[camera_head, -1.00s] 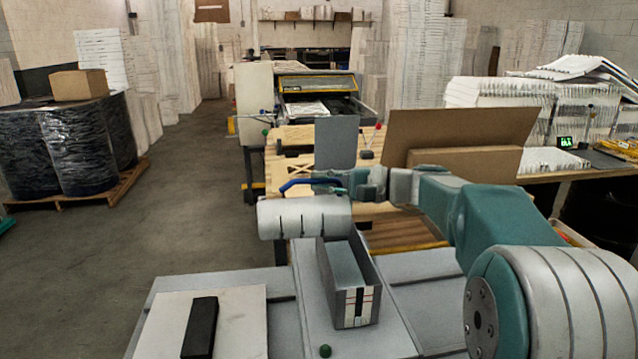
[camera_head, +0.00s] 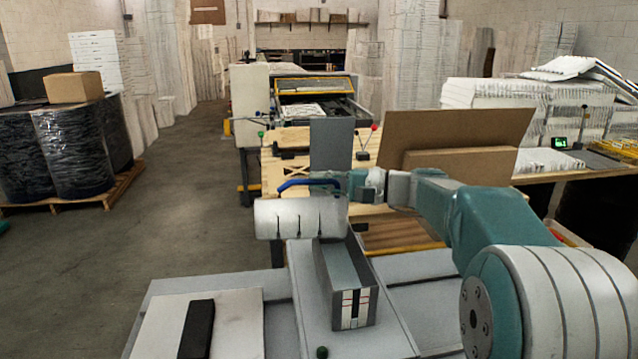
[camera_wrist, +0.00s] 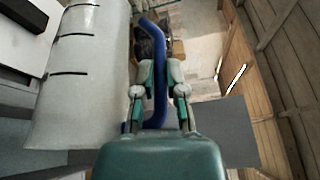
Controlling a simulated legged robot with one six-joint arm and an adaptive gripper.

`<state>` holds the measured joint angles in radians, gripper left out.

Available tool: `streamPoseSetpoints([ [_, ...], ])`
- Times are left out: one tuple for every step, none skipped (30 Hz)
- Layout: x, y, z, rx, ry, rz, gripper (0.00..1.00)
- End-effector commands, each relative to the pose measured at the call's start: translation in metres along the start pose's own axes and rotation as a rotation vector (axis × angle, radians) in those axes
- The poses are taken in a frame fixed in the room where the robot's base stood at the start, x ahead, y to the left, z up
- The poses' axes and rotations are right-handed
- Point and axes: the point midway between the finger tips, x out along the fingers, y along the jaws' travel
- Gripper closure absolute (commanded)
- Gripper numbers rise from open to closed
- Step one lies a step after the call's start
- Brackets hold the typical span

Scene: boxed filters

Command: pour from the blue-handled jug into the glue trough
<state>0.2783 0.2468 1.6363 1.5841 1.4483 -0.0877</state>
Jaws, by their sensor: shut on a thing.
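The jug (camera_head: 300,217) is a pale cylinder with dark marks and a blue handle (camera_head: 309,184). It is tipped onto its side in the air, handle uppermost, at the far end of the glue trough. In the wrist view the jug (camera_wrist: 80,75) fills the left side. My gripper (camera_wrist: 160,85) is shut on the blue handle (camera_wrist: 150,30). The glue trough (camera_head: 355,309) is a narrow, open grey box with a marked front face, on the grey bench. A grey surface shows inside it. No falling stream is visible, and I cannot make out the jug's mouth.
A black bar (camera_head: 197,329) lies on a pale board (camera_head: 240,325) at front left. An upright grey plate (camera_head: 332,143) and a cardboard sheet (camera_head: 455,133) stand behind the jug. Open floor lies left.

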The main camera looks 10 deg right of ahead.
Motion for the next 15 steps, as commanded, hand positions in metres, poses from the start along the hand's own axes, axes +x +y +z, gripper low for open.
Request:
streamPoseSetpoints([
  [-0.0009, -0.0002, -0.0004, 0.003, -0.001, -0.005, 1.0],
  [-0.0013, -0.0003, -0.0006, 0.004, -0.002, -0.008, 1.0],
  [-0.002, -0.0004, -0.0008, 0.006, -0.003, -0.013, 1.0],
  [-0.0025, -0.0006, -0.001, 0.008, -0.004, -0.016, 1.0],
  [-0.0031, -0.0007, -0.0012, 0.01, -0.005, -0.02, 1.0],
  [-0.0039, -0.001, -0.0016, 0.012, -0.006, -0.025, 1.0],
  [-0.0044, -0.0013, -0.0018, 0.014, -0.006, -0.03, 1.0],
  [-0.005, -0.0016, -0.002, 0.016, -0.007, -0.034, 1.0],
  [-0.0057, -0.0019, -0.0023, 0.019, -0.008, -0.04, 1.0],
  [-0.0063, -0.0021, -0.0024, 0.02, -0.009, -0.044, 1.0],
  [-0.0068, -0.0022, -0.0026, 0.022, -0.011, -0.048, 1.0],
  [-0.0075, -0.0025, -0.0027, 0.024, -0.013, -0.053, 1.0],
  [-0.0081, -0.0027, -0.0028, 0.026, -0.014, -0.058, 1.0],
  [-0.0086, -0.003, -0.003, 0.028, -0.015, -0.062, 1.0],
  [-0.0093, -0.0033, -0.0032, 0.029, -0.016, -0.067, 1.0],
])
